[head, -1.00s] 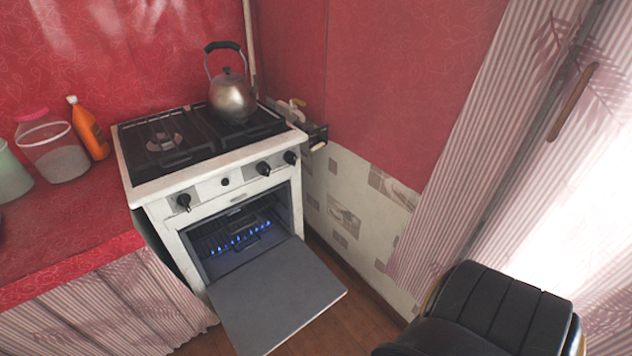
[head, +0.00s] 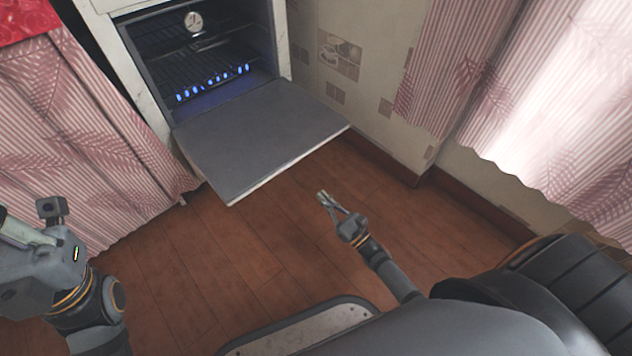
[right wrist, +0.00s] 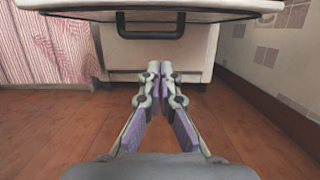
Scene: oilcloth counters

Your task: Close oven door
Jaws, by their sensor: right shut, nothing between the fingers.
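The oven (head: 107,52) stands at the upper left of the head view, with blue flames and wire racks inside. Its door (head: 262,135) is hinged down and lies open, sticking out over the floor. In the right wrist view the door (right wrist: 240,14) spans the top, seen from low in front. My right gripper (head: 322,197) is shut and empty, just off the front right edge of the door and apart from it. Its closed fingers (right wrist: 160,68) show in the right wrist view, below the door. My left arm shows at the lower left, but its fingertips cannot be made out.
A striped pink curtain (head: 75,130) hangs left of the oven. The tiled wall (head: 335,60) is on the right, with another striped curtain (head: 545,120). The wooden floor (head: 225,260) before the door is clear.

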